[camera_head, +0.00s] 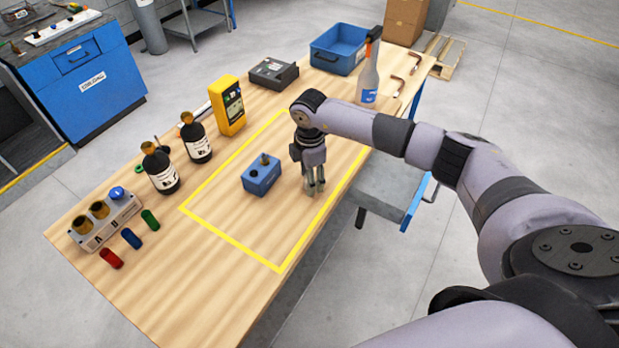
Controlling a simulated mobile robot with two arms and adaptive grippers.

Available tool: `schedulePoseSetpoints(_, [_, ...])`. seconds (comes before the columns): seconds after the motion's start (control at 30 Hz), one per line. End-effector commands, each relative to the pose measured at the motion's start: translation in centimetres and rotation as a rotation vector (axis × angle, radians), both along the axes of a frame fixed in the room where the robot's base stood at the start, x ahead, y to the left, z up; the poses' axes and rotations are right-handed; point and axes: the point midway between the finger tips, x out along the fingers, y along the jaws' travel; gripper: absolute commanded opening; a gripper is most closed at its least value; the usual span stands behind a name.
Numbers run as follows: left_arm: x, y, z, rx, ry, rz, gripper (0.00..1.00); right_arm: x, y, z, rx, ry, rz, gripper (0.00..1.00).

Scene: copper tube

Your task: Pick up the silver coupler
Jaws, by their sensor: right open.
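A small blue block (261,177) sits on the wooden table inside the yellow taped outline. A small dark fitting stands up from its top; I cannot tell whether it is the silver coupler, and I see no other clear silver coupler. My right gripper (316,190) points down over the taped area, just right of the blue block and apart from it. Its fingers are open with nothing visible between them. My left gripper is not in view.
Left of the outline stand a yellow meter (228,106), two dark bottles (196,142), and a grey rack (104,221) beside red, blue and green pieces. At the back are a black box (273,74), a blue bin (338,50) and a spray bottle (368,82). The outline's front is clear.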

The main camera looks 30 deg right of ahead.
Motion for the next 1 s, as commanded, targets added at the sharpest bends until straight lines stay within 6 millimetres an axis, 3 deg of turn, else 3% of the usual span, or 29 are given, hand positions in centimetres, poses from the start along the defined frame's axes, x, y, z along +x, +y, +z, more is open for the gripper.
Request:
schedulePoseSetpoints(0.1, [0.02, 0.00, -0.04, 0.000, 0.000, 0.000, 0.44, 0.01, 0.00, 0.01, 0.000, 0.000, 0.000, 0.48])
schedulePoseSetpoints(0.83, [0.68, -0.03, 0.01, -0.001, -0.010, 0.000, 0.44, 0.02, -0.02, 0.08, 0.000, 0.000, 0.000, 0.00])
schedulePoseSetpoints(1.0, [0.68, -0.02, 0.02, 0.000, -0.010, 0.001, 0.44, 0.04, -0.02, 0.10, 0.000, -0.001, 0.000, 0.00])
